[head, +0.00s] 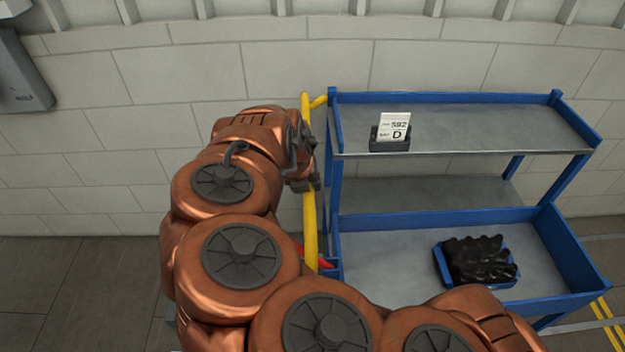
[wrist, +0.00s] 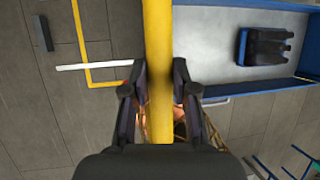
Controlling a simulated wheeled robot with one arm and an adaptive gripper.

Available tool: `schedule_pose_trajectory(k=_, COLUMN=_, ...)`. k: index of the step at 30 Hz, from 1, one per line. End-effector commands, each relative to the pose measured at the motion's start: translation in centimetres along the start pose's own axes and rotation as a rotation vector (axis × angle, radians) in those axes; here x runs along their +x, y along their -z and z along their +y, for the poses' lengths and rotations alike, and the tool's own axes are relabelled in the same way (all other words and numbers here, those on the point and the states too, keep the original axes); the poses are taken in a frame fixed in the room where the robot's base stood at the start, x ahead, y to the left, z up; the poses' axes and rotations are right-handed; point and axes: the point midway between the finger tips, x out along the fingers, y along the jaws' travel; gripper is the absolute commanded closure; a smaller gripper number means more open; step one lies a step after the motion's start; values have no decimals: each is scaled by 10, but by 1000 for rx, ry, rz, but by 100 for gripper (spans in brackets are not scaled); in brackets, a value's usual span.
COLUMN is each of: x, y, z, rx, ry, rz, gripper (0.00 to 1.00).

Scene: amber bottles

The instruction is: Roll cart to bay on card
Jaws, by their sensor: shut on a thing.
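A blue cart (head: 336,200) with grey metal shelves stands against the wall in the head view. A yellow handle (head: 310,225) runs up its left end. My gripper (head: 312,160) is at this handle; in the wrist view its two fingers (wrist: 159,85) are shut on the yellow bar (wrist: 158,40), one on each side. A white card (head: 393,126) in a dark holder stands on the cart's top shelf and reads "592" and "D". Part of the cart's lower edge is hidden by my arm.
A blue tray (head: 440,263) with dark bottles (head: 480,260) lies in the cart's lower deck. Yellow floor lines (head: 607,322) show at the lower right. Another yellow line (wrist: 84,60) and a white strip (wrist: 92,66) mark the floor in the wrist view. A grey wall box (head: 22,70) hangs at upper left.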

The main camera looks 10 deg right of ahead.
Motion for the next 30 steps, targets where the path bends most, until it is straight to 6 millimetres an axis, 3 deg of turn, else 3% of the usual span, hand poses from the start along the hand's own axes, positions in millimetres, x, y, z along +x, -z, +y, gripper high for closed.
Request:
schedule_pose_trajectory(k=13, x=-5, y=0, z=9, rx=-19, ry=-11, rz=-15, gripper=100)
schedule_pose_trajectory(k=14, x=-5, y=1, z=9, rx=-19, ry=-11, rz=-15, gripper=71)
schedule_pose_trajectory(k=20, x=-4, y=2, z=9, rx=-18, ry=-10, rz=-11, gripper=51)
schedule_pose_trajectory(k=30, x=-4, y=1, z=7, rx=-22, ry=-7, rz=-12, gripper=48)
